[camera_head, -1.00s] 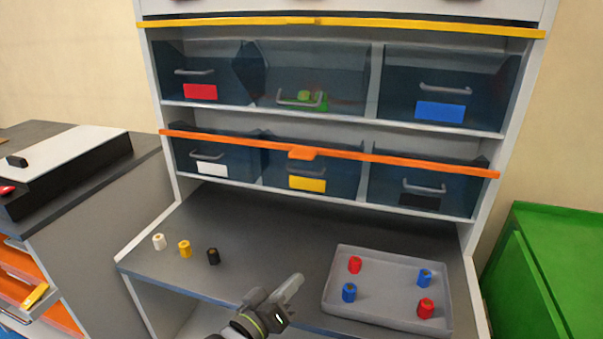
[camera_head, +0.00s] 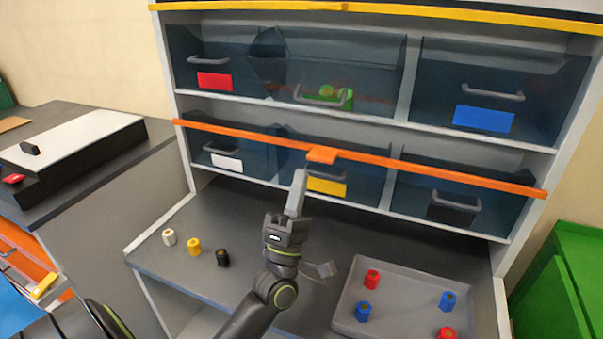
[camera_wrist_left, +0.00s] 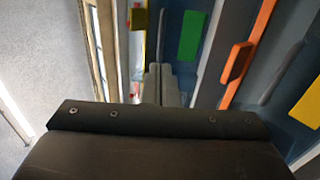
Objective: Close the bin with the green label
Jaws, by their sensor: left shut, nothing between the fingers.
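The green-label bin (camera_head: 345,62) is the middle one of the upper row on the shelf unit. It is dark and see-through, and it sticks out past its neighbours, with its left side wall showing. Its handle and green label (camera_head: 325,96) are at its lower front; the label also shows in the left wrist view (camera_wrist_left: 191,36). My left gripper (camera_head: 299,178) is shut and empty, pointing up, below the bin and in front of the lower row in the picture. Its fingers also show in the left wrist view (camera_wrist_left: 160,82). My right gripper is not in view.
An orange bar (camera_head: 420,168) with a tab runs across the lower row, and a yellow bar (camera_head: 450,17) runs above the upper row. Red-label (camera_head: 195,60) and blue-label (camera_head: 485,85) bins flank the green one. A grey tray (camera_head: 395,300) holds red and blue pieces.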

